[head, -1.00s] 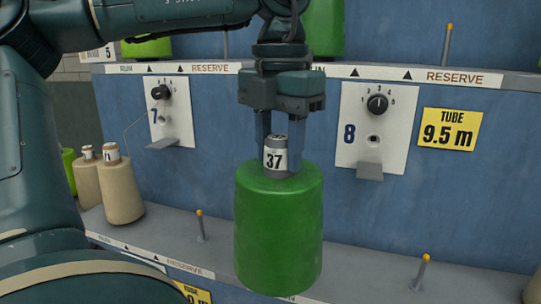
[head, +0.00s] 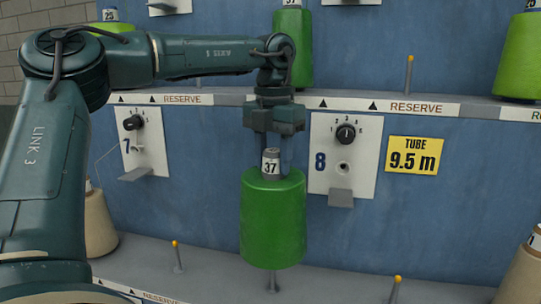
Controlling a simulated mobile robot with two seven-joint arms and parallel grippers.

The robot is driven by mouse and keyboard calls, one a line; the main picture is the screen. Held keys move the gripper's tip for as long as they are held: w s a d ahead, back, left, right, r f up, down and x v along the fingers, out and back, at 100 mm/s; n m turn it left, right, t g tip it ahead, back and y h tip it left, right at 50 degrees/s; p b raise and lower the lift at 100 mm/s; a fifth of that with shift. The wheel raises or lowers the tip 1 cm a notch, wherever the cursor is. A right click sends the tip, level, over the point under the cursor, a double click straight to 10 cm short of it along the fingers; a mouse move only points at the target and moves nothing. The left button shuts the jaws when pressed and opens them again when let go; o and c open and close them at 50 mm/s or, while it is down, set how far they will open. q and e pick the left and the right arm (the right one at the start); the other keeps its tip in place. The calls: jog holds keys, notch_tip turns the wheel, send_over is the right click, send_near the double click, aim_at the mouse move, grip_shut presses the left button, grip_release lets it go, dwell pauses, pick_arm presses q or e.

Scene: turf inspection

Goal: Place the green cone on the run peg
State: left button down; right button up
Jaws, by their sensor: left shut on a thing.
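The green cone (head: 273,222) hangs upright near the middle of the head view, with a grey tube end marked 37 at its top. My left gripper (head: 271,160) is shut on that tube end from above. The foot of a peg (head: 272,282) shows on the lower shelf just under the cone. Its upper part is hidden, so I cannot tell whether it is inside the cone or behind it. The cone's bottom is above the shelf. Other bare pegs with orange tips stand to the left (head: 178,258) and right (head: 397,290). My right gripper is not in view.
Panel 8 (head: 345,155) with a dial and a small ledge is behind the cone, beside a yellow 9.5 m sign (head: 415,155). Panel 7 (head: 137,145) is at left. Beige cones stand at the left (head: 99,225) and right edge (head: 525,275). Green cones (head: 292,45) stand above.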

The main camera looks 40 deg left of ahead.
aim_at(273, 208)
pick_arm(q)
notch_tip(273, 208, down, 11)
jog(key=shift+w, duration=0.15)
jog(key=c, duration=1.2)
grip_release()
jog(key=shift+f, duration=0.1)
jog(key=o, duration=0.3)
jog(key=shift+o, duration=0.2)
